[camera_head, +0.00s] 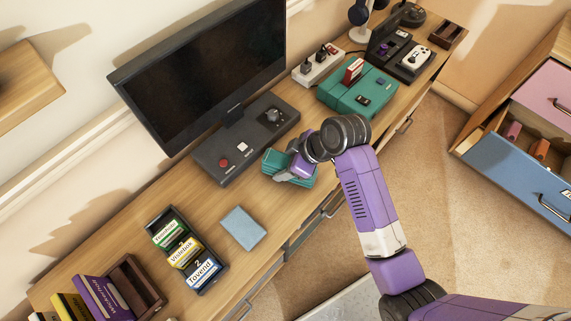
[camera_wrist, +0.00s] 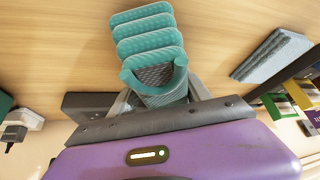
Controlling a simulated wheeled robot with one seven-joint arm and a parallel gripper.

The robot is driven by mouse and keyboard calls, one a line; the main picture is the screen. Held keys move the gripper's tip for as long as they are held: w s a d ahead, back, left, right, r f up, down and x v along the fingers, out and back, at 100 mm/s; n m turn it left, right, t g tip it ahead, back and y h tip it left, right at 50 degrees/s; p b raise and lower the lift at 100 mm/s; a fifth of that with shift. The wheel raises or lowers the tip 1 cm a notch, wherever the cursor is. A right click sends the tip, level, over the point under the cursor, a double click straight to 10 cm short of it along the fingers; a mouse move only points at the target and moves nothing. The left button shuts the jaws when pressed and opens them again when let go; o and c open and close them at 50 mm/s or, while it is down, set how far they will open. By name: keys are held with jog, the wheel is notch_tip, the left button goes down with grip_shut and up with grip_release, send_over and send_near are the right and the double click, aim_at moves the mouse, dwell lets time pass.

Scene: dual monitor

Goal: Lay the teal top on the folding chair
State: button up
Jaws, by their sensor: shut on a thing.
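The teal top (camera_head: 271,160) is a folded, layered bundle at the front part of the wooden desk, beside the monitor base. My gripper (camera_head: 292,172) is over it. In the wrist view, my gripper (camera_wrist: 160,92) is shut on the near fold of the teal top (camera_wrist: 148,42), and its layers fan out beyond the fingers. Whether the top touches the desk is hard to tell. No folding chair can be made out for certain; a pale grey flat surface (camera_head: 352,302) shows low at the bottom edge, partly hidden by my arm.
The desk (camera_head: 150,290) holds a monitor (camera_head: 205,75), a blue-grey folded cloth (camera_head: 243,228), a dark tray of labelled boxes (camera_head: 185,250), and a teal console (camera_head: 357,90). An open blue drawer (camera_head: 515,178) juts out at right. Carpet (camera_head: 450,220) lies clear between.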

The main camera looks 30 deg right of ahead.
jog(key=shift+f, duration=0.4)
jog(key=o, duration=1.5)
jog(key=shift+f, duration=0.15)
